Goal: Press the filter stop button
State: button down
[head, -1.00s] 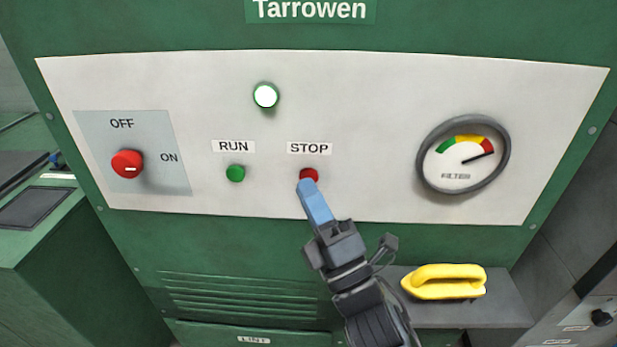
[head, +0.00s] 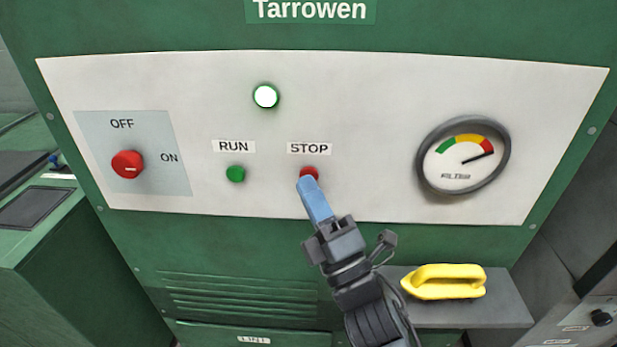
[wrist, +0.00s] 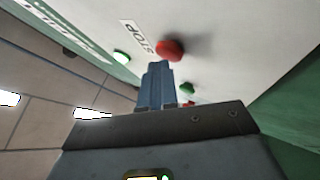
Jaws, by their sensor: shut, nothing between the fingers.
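The red stop button (head: 309,173) sits below the STOP label (head: 309,148) on the light panel. My gripper (head: 306,181) is shut and empty, its blue fingertips just below and in front of the red button, covering its lower part in the head view. In the wrist view the red button (wrist: 170,50) shows just beyond the tips of my shut blue fingers (wrist: 158,68). I cannot tell whether the tips touch it. The white lamp (head: 266,96) above looks lit. The filter gauge (head: 463,156) has its needle toward the red zone.
A green RUN button (head: 235,173) is to the left of the red one. A red OFF/ON rotary switch (head: 128,164) is farther left. A yellow handled object (head: 444,282) rests on a grey shelf (head: 508,304) at lower right.

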jog(key=shift+w, duration=0.15)
dwell(0.3)
jog(key=shift+s+b, duration=0.5)
jog(key=shift+s, duration=0.45)
jog(key=shift+s+b, duration=1.7)
jog(key=shift+s, duration=0.8)
jog(key=shift+a, duration=0.1)
